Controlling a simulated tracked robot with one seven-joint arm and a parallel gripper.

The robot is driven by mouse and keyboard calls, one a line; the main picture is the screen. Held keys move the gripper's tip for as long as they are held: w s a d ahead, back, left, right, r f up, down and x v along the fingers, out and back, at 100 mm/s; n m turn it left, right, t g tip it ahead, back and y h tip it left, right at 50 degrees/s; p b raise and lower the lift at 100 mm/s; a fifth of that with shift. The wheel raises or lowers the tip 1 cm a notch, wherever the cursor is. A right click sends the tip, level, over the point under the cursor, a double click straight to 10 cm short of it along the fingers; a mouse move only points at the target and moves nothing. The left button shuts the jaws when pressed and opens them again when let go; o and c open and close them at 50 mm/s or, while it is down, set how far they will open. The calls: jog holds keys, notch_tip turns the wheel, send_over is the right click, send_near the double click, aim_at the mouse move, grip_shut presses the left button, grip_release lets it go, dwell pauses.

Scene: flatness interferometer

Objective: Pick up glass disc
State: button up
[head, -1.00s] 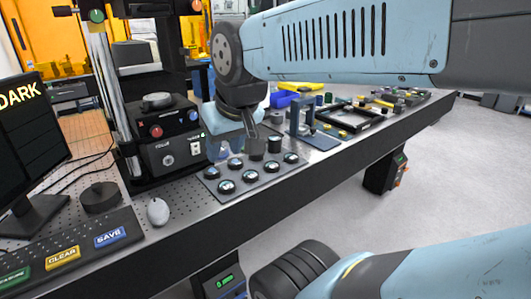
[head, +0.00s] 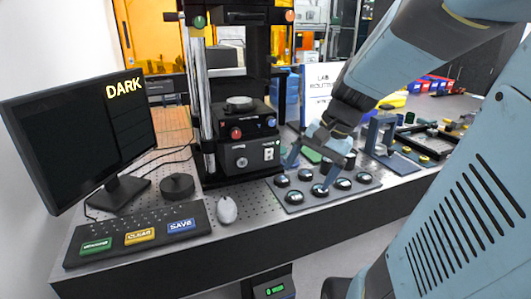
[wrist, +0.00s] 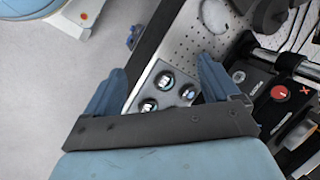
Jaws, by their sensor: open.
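Several small round glass discs sit in a dark grey tray (head: 335,199) on the bench. One disc (head: 282,181) is at the tray's left, another (head: 320,190) near its front middle, and another (head: 364,177) at its right. My gripper (head: 318,164) is open above the tray's rear part, and its fingers hide some of the tray. In the wrist view my gripper (wrist: 163,84) has its fingers spread, with a disc (wrist: 165,82) between them in the picture. Two more discs show below it, at left (wrist: 148,105) and right (wrist: 188,93). Nothing is held.
The black interferometer (head: 240,150) stands left of the tray. A mouse (head: 227,210), a black knob (head: 177,187), a button panel (head: 138,237) and a monitor (head: 80,135) are further left. A blue-grey stand (head: 382,137) is close at the tray's right.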

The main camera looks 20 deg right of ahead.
jog(key=w+d+f+m+t+y, duration=0.1)
jog(key=w+d+f+m+y, duration=0.3)
jog(key=d+m, duration=0.2)
jog(key=m+t+h, duration=0.3)
jog(key=m+t, duration=1)
jog(key=m, duration=0.6)
send_near(370, 178)
jog(key=x, duration=0.9)
jog(key=shift+w+a, duration=0.2)
jog(key=shift+w, duration=0.2)
jog(key=shift+c, duration=0.2)
jog(key=c, duration=1.1)
jog(key=shift+c, duration=0.2)
